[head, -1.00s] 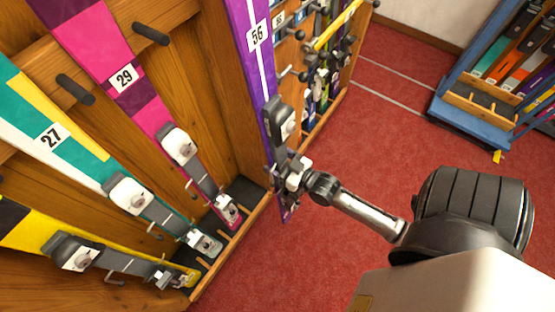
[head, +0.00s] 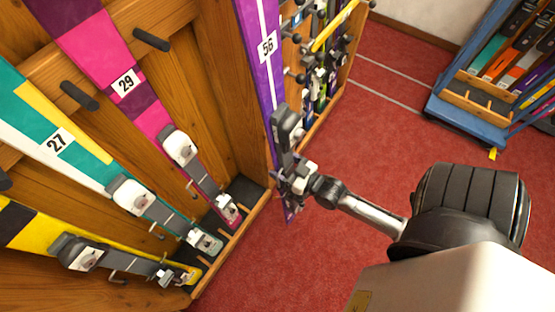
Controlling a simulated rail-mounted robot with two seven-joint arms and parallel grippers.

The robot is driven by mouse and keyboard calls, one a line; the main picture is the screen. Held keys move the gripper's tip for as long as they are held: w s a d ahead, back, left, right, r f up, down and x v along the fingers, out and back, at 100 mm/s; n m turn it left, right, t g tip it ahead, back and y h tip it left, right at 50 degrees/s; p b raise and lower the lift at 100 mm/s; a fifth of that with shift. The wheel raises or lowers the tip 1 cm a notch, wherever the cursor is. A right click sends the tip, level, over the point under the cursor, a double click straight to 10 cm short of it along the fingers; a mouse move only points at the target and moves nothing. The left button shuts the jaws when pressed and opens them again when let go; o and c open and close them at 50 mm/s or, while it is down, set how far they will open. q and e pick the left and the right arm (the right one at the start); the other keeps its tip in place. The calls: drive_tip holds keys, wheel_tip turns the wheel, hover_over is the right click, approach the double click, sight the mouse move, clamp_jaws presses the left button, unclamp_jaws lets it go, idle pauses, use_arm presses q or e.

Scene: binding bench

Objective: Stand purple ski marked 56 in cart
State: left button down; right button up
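The purple ski marked 56 (head: 266,75) stands nearly upright in the middle of the head view, its top cut off by the frame. Its lower tip hangs beside the rack's front edge, over the red floor. My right gripper (head: 298,183), whose arm comes in from the lower right, is shut on the ski at its binding, low on the ski. The fingers are partly hidden against the dark binding. The blue cart (head: 466,128) stands at the upper right with several skis in it and a wooden slotted base. My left gripper is not in view.
A wooden rack (head: 190,75) on the left holds a pink ski 29 (head: 152,118), a teal ski 27 (head: 75,150) and a yellow ski (head: 30,232). Another rack with several skis (head: 322,70) stands behind the purple ski. Red carpet (head: 385,140) lies clear before the cart.

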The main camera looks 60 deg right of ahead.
sight(290, 169)
drive_tip(key=s+p, duration=0.1)
drive_tip(key=s, duration=0.2)
drive_tip(key=shift+s+r, duration=0.15)
drive_tip(key=shift+r, duration=0.05)
drive_tip(key=shift+s+a+p, duration=0.15)
drive_tip(key=shift+s+p, duration=0.7)
drive_tip(key=shift+s, duration=1.5)
drive_tip(key=s+p, duration=0.3)
drive_tip(key=s, duration=1)
drive_tip(key=shift+s+a, duration=0.15)
drive_tip(key=shift+a, duration=0.05)
